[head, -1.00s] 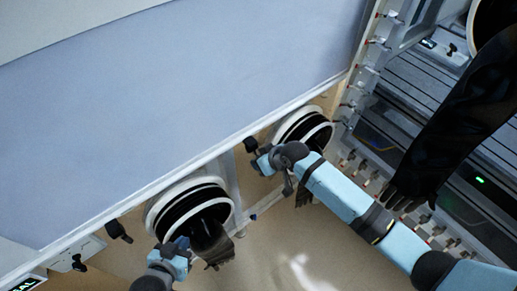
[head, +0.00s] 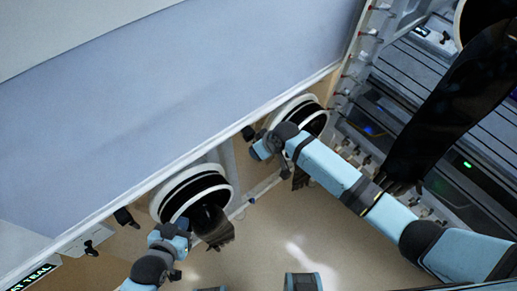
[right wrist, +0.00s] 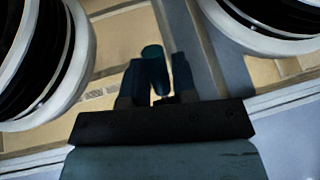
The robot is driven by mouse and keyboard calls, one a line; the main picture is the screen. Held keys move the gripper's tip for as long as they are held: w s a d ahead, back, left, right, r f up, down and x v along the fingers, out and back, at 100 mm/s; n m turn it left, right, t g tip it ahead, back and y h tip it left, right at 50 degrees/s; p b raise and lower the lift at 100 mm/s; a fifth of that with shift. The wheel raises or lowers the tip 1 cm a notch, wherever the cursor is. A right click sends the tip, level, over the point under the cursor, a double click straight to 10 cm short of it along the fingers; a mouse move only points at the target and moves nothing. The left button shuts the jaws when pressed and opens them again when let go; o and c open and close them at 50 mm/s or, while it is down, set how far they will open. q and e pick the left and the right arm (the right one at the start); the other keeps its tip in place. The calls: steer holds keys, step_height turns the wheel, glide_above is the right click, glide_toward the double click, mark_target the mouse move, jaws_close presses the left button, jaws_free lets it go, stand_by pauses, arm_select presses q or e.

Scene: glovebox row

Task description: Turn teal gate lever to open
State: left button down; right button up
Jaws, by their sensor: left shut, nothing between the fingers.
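In the right wrist view a dark teal rounded bar (right wrist: 152,62), which looks like the teal gate lever's handle, stands between the two dark fingers of my right gripper (right wrist: 157,85). Its base is hidden by the gripper, and I cannot tell whether the fingers press on it. In the head view my right gripper (head: 259,152) is at the panel between the two glove ports, beside the right one; the lever cannot be made out there. My left gripper (head: 182,240) is shut and empty, just below the left port.
Two round white-rimmed glove ports, left (head: 190,190) and right (head: 300,112), have dark gloves hanging from them. Another black glove (head: 450,110) hangs at right. Black knobs (head: 125,217) sit on the tan panel. The tan floor (head: 270,235) below is clear.

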steer(key=shift+o, duration=1)
steer(key=v, duration=1.4)
steer(key=shift+f, duration=0.15)
steer(key=s+d+f+m+t+h+p, duration=0.1)
steer(key=s+d+f+m+t+p, duration=0.1)
steer(key=s, duration=0.7)
steer(key=s+d+f+m+t+h+p, duration=0.1)
steer(key=s+d+f+t, duration=0.3)
steer(key=s+d, duration=0.5)
steer(key=shift+s+m+t+p, duration=0.8)
steer(key=shift+m+t+p, duration=0.05)
steer(key=shift+m+t, duration=0.05)
